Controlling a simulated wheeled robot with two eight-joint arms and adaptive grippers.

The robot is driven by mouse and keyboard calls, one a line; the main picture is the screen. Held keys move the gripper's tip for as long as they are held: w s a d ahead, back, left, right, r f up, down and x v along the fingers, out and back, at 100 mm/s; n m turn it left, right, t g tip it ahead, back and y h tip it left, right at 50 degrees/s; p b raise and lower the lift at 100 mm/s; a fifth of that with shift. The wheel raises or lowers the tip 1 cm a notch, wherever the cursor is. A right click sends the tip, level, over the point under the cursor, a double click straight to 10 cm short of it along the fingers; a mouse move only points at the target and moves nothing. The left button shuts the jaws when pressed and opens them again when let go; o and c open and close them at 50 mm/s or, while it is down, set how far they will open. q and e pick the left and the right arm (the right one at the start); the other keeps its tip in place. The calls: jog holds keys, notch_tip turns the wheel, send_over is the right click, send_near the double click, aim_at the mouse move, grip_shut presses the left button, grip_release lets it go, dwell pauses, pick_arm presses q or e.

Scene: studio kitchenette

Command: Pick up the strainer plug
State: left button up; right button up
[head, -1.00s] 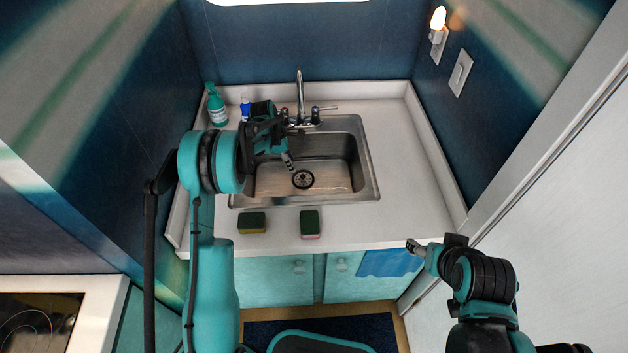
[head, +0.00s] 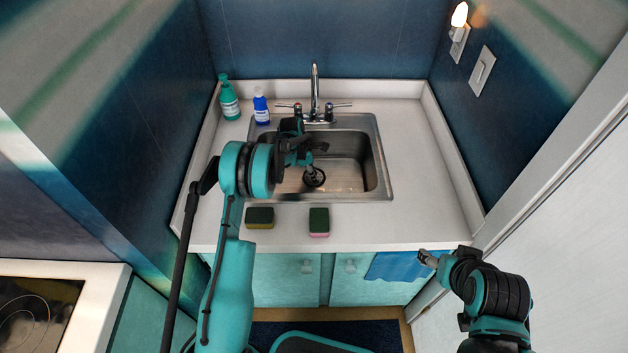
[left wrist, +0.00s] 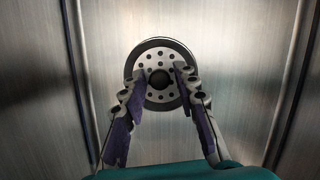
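The strainer plug (head: 316,182) is a dark round piece at the drain in the floor of the steel sink (head: 376,160). In the left wrist view the strainer plug (left wrist: 160,57) is a pale disc with a ring of small holes, a dark knob in the middle and a dark rim. My left gripper (head: 311,169) is down in the sink above it. In the left wrist view the left gripper (left wrist: 156,82) is open, with one finger on each side of the knob; contact cannot be told. My right gripper (head: 427,257) is away by the counter's front edge; its fingers are too small to judge.
A faucet (head: 315,95) with two handles stands behind the sink. A green bottle (head: 230,103) and a blue bottle (head: 261,108) stand at the back left. Two sponges (head: 259,217) (head: 319,221) lie in front of the sink. The counter right of the sink is clear.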

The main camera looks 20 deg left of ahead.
pick_arm(q)
grip_shut()
jog(key=shift+r, duration=0.2)
jog(key=shift+r, duration=0.2)
jog(key=shift+r+p, duration=0.45)
jog(key=shift+p, duration=0.15)
jog(key=s, duration=0.2)
jog(key=s+d+p, duration=0.1)
jog(key=s, duration=0.2)
jog(key=s+d+p, duration=0.1)
jog(key=s, duration=0.1)
jog(key=shift+s+d, duration=0.15)
jog(key=shift+s, duration=0.1)
notch_tip(320, 180, up, 18)
jog(key=p, duration=0.6)
jog(key=shift+p, duration=0.3)
